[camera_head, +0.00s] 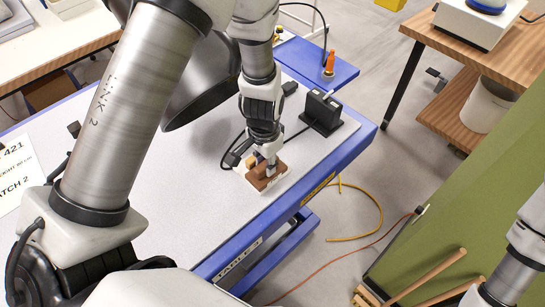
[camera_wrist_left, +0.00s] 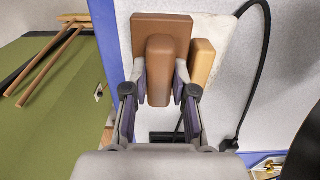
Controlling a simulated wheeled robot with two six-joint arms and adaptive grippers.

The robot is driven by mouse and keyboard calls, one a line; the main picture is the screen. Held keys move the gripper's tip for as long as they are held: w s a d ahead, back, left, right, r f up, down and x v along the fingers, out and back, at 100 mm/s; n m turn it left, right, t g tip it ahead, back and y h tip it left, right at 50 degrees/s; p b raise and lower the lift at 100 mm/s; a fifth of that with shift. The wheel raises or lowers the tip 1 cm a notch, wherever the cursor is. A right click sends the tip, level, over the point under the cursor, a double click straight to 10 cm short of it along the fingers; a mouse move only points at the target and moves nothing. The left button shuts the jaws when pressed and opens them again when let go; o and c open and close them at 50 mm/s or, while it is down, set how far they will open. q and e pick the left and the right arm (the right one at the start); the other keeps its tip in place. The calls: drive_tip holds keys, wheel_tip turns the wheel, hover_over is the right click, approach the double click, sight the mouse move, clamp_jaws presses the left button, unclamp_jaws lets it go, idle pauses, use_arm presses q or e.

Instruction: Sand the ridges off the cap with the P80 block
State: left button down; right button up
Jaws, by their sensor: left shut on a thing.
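A brown block (camera_head: 267,176) with a raised brown grip lies on or just over a white slab (camera_head: 281,181); I cannot tell whether they touch. My left gripper (camera_head: 266,160) points down and is shut on the grip, with a finger on each side in the left wrist view (camera_wrist_left: 160,82). A tan block (camera_wrist_left: 203,62) is right beside the brown block in that view. I cannot read a grit mark on either block. Ridges are not discernible on the white slab, and I cannot tell whether it is the cap. My right gripper is out of view.
The grey tabletop (camera_head: 185,195) has a blue edge and is mostly clear near my left gripper. A black stand (camera_head: 322,112) with a cable is close behind. A yellow hose (camera_head: 379,215) lies on the floor. Wooden sticks (camera_head: 430,277) rest by a green panel at lower right.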

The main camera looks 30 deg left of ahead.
use_arm(q)
drive_tip(key=shift+s+a, duration=0.3)
drive_tip(key=shift+s, duration=0.6)
wheel_tip(320, 180, up, 7)
drive_tip(key=p, duration=0.6)
drive_tip(key=shift+r, duration=0.1)
drive_tip(key=shift+w, duration=0.1)
